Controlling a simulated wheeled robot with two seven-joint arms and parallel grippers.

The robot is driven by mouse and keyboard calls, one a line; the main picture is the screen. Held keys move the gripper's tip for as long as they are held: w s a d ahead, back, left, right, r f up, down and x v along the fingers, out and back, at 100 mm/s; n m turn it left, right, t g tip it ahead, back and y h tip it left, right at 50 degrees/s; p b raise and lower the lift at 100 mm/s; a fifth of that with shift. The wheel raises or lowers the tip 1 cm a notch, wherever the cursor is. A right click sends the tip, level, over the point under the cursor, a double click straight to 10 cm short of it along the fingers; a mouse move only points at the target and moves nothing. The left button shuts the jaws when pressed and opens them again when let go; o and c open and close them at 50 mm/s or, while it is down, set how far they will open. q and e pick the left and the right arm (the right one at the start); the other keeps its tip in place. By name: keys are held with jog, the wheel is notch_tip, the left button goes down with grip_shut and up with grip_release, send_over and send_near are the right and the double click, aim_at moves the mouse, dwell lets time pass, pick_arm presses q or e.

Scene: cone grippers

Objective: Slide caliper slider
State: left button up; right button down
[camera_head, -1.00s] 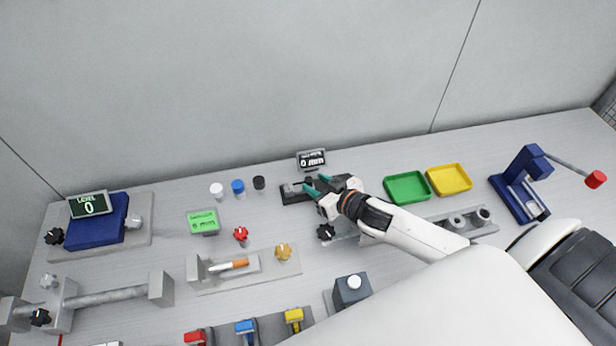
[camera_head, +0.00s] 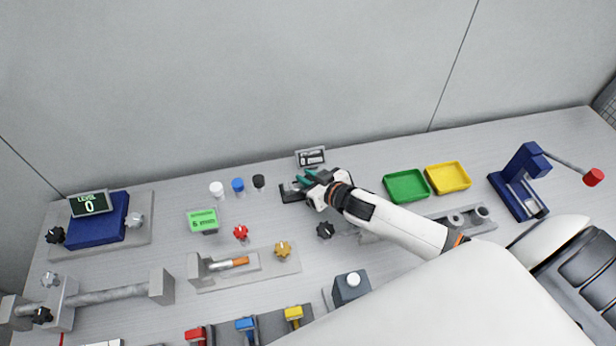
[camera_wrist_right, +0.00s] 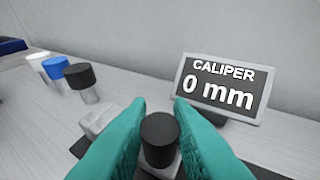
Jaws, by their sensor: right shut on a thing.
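The caliper (camera_head: 291,195) lies near the wall at mid-table, mostly covered by my right gripper (camera_head: 306,179) in the head view. In the right wrist view, the teal fingers stand on both sides of a black round knob (camera_wrist_right: 160,139) on the caliper slider and are shut on it. A grey block (camera_wrist_right: 103,119) shows just beyond the left finger. The caliper display (camera_wrist_right: 217,87) behind reads "CALIPER 0 mm"; it also shows in the head view (camera_head: 310,157). My left gripper is not in view.
White, blue (camera_head: 238,186) and black (camera_head: 259,182) capped bottles stand left of the caliper. Green (camera_head: 407,186) and yellow (camera_head: 448,178) trays lie to the right. A grey rail fixture (camera_head: 470,220) lies under my right arm.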

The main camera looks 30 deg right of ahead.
jog(key=d, duration=0.2)
jog(key=s+d+p, duration=0.1)
jog(key=d, duration=0.2)
jog(key=shift+s+d, duration=0.15)
jog(key=shift+d, duration=0.05)
jog(key=c, duration=1.7)
grip_release()
jog(key=o, duration=0.4)
jog(key=shift+s+d, duration=0.1)
jog(key=shift+s, duration=0.25)
jog(key=b+v, duration=0.1)
jog(key=v, duration=0.9)
jog(key=shift+v, duration=0.75)
